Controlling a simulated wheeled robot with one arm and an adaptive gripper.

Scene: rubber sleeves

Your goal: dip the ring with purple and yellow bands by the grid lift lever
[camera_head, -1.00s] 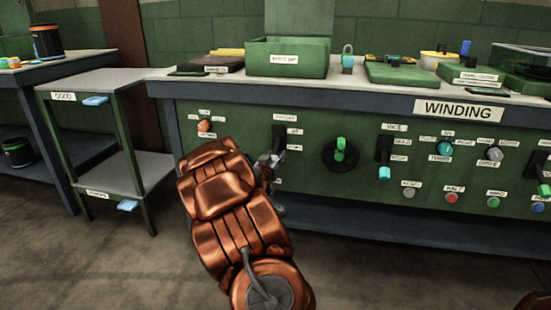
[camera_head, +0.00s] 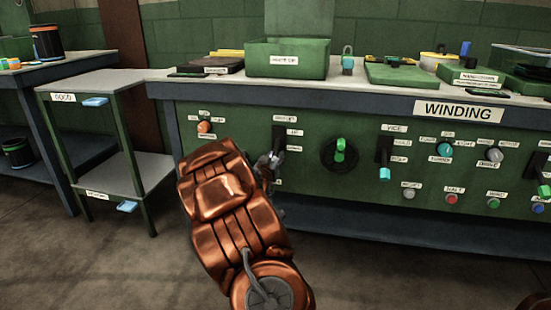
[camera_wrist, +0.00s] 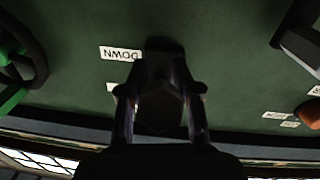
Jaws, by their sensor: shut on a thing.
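A lever on a black plate (camera_head: 279,132) sits on the green front panel of the bench; its label is too small to read in the head view. My gripper (camera_head: 272,161) is at the lower part of this plate. In the wrist view, my gripper (camera_wrist: 161,112) is shut on the dark lever handle (camera_wrist: 160,95), one finger on each side. A label reading DOWN, upside down, (camera_wrist: 121,54) is beside it. I cannot make out a ring with purple and yellow bands in either view. My arm hides part of the panel.
The panel also carries an orange knob (camera_head: 204,127), a black handwheel (camera_head: 340,155) and a vice lever (camera_head: 384,172). A green tray (camera_head: 287,72) stands on the bench top. A two-shelf stand (camera_head: 123,75) is at the left. The floor in front is clear.

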